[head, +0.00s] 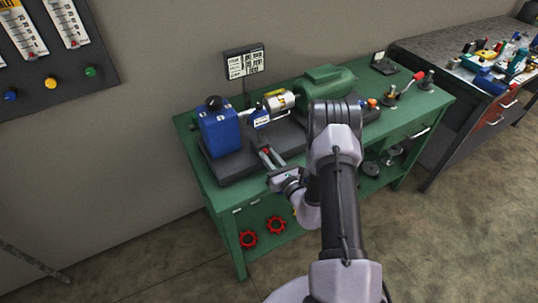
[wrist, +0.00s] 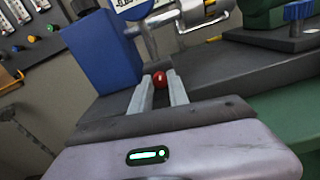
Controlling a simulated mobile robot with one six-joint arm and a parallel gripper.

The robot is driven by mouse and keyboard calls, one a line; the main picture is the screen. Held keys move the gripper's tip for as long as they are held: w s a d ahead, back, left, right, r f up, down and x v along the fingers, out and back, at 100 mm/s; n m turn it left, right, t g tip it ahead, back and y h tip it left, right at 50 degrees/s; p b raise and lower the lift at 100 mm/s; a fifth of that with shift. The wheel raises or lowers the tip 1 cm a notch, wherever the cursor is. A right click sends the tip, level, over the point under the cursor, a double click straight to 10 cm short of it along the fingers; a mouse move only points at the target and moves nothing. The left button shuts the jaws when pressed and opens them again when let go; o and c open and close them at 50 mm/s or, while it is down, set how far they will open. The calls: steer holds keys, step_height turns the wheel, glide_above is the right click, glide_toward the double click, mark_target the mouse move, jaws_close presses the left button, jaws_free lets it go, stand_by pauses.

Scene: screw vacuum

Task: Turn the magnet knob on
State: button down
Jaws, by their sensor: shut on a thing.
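A small round red knob (wrist: 160,77) shows between the fingertips of my gripper (wrist: 161,86) in the wrist view. My gripper is shut on it, one finger on each side. In the head view, the red knob (head: 267,151) is a small spot at the tips of my gripper (head: 266,157), above the front of the dark machine base (head: 232,168). What the knob is fixed to is hidden, and no on or off marking is readable. Whether it is the magnet knob I cannot tell.
A blue block-shaped housing (head: 219,132) stands left of my gripper, with a silver cylinder (head: 279,100) and green motor (head: 325,84) behind. All rest on a green workbench (head: 191,137). A second bench (head: 430,52) with tools stands right.

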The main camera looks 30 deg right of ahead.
steer(key=m+p, duration=0.1)
steer(key=m, duration=0.4)
steer(key=shift+m, duration=0.4)
steer(key=shift+p, duration=0.3)
steer(key=c, duration=1.3)
jaws_free()
steer(key=shift+o, duration=0.2)
